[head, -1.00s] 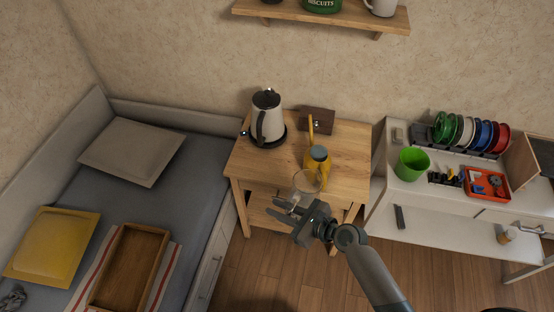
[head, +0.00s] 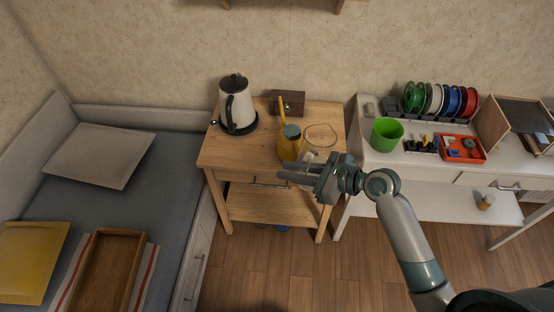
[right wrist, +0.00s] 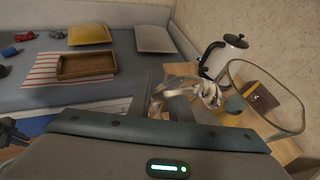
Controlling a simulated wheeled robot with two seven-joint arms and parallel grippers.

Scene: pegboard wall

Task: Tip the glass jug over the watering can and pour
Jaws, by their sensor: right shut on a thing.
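The clear glass jug (head: 321,136) is at the right front of the wooden side table in the head view. Its round rim (right wrist: 231,77) shows large at the right of the right wrist view. My right gripper (head: 303,176) is shut on the jug, at its near side; the fingers partly hide the grip. The yellow watering can (head: 288,149), with a grey top and upright yellow spout, stands just left of the jug. Whether the jug's rim overlaps the can's opening is unclear. A dark pronged part at the left edge of the right wrist view may be my left gripper (right wrist: 12,134).
A white kettle (head: 235,100) and a brown box (head: 287,102) stand on the wooden side table (head: 222,157). A white desk to the right holds a green cup (head: 387,134), a red tray (head: 461,149) and several spools. A bed with a wooden tray (head: 103,272) is at left.

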